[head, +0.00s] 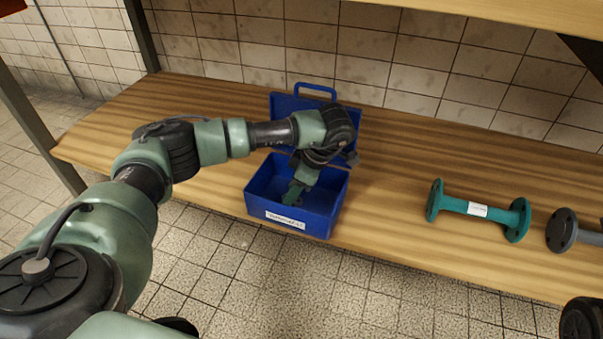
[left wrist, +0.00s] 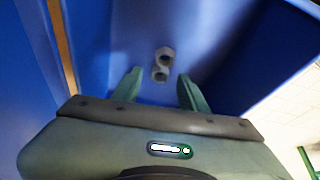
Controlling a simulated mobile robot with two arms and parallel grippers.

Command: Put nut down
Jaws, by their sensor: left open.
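A blue box (head: 325,213) with its lid open stands near the front edge of the wooden shelf in the head view. My left gripper (head: 293,193) points down into the box. In the left wrist view its two green fingers (left wrist: 158,92) are apart with nothing held between them. Two grey nuts lie close together on the blue floor of the box, beyond the fingertips: an upper nut (left wrist: 165,54) and a lower nut (left wrist: 160,73). In the head view the nuts are hidden by the gripper and box wall.
The wooden shelf (head: 395,205) has free room left and right of the box. A teal flanged pipe piece (head: 478,210) lies to the right, with a dark grey flanged piece (head: 562,230) beyond it. A tiled wall (head: 400,70) stands behind. The box walls surround the gripper closely.

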